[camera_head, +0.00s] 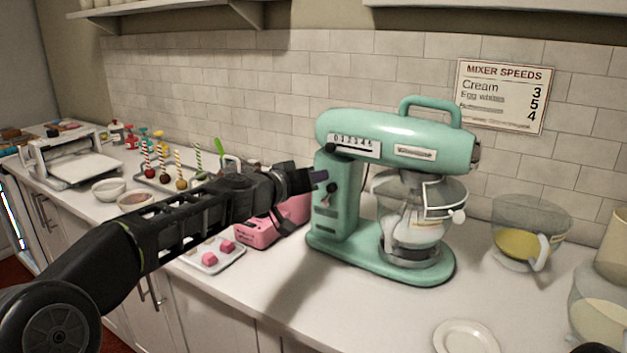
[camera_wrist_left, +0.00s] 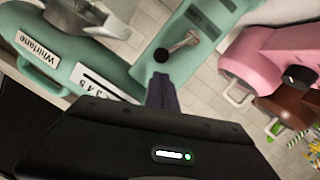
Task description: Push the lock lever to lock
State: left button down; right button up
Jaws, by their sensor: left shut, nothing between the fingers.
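A mint-green stand mixer (camera_head: 400,140) stands on the counter, its head level over a bowl (camera_head: 412,215). Its lock lever (camera_head: 331,188), with a round black knob, is on the side of the column. In the left wrist view the lever is a metal rod with a black knob (camera_wrist_left: 160,55) at its end. My left gripper (camera_head: 319,177) is shut and empty, its tips right by the knob. In the left wrist view the shut fingers (camera_wrist_left: 162,92) point at the knob; I cannot tell whether they touch it.
A glass bowl of yellow batter (camera_head: 528,235) stands to the right. A white plate (camera_head: 465,338) lies in front.

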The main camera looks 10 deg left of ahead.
pick_arm(q)
jog(key=s+a+r+b, duration=0.1)
jog(key=s+a+r, duration=0.4)
jog(key=s, duration=0.3)
jog(key=shift+s+a+r, duration=0.25)
jog(key=shift+s, duration=0.1)
